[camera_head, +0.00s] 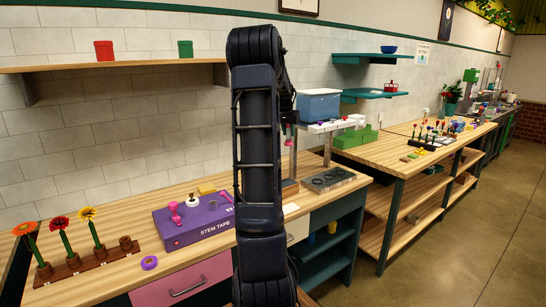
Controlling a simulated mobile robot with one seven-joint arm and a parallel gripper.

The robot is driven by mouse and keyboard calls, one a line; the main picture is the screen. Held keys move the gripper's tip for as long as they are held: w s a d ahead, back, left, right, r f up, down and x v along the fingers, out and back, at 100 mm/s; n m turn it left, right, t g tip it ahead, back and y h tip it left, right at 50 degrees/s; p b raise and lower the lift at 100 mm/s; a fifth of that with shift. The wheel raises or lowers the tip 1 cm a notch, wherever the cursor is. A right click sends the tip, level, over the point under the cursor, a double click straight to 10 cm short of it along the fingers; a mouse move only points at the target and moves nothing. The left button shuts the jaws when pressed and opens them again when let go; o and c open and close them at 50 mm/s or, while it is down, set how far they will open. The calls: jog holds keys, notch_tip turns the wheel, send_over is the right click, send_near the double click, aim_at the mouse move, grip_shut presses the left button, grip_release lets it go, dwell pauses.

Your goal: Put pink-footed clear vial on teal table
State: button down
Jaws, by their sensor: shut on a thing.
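My arm stands up through the middle of the head view and hides part of the bench. Its far end bends down behind, and my gripper (289,118) shows only as a dark sliver to the right of the arm. A small pink-footed piece (289,142), which looks like the clear vial, hangs at the gripper, above the bench. Its clear body is hard to make out. The gripper fingers are mostly hidden. A wooden-topped table with teal legs (398,180) stands to the right; I see no table with a teal top.
The near bench holds a purple stem tape box (193,222), flowers in a wooden rack (90,268), a purple ring (149,263) and a grey holed block (328,180). Green boxes (355,138) stand behind. Teal wall shelves (375,94) hang right.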

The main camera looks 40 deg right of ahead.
jog(key=w+a+f, duration=0.1)
jog(key=w+a, duration=1.6)
jog(key=a, duration=0.3)
jog(key=w+a+f, duration=0.1)
jog(key=w+a, duration=0.4)
jog(key=a, duration=0.8)
jog(key=w+a+f, duration=0.1)
jog(key=w+a, duration=0.3)
jog(key=a, duration=0.8)
jog(key=a+f, duration=0.1)
jog(key=a, duration=2.7)
jog(key=s+a+f, duration=0.1)
jog(key=s+a, duration=0.4)
jog(key=a, duration=0.8)
jog(key=s+a+f, duration=0.1)
jog(key=s+a, duration=0.4)
jog(key=a, duration=0.7)
jog(key=f, duration=1.9)
jog(key=shift+s+a+f, duration=0.1)
jog(key=shift+a+f, duration=0.1)
jog(key=shift+f, duration=0.2)
jog(key=c, duration=1.6)
grip_release()
jog(key=shift+f, duration=0.15)
jog(key=o, duration=0.5)
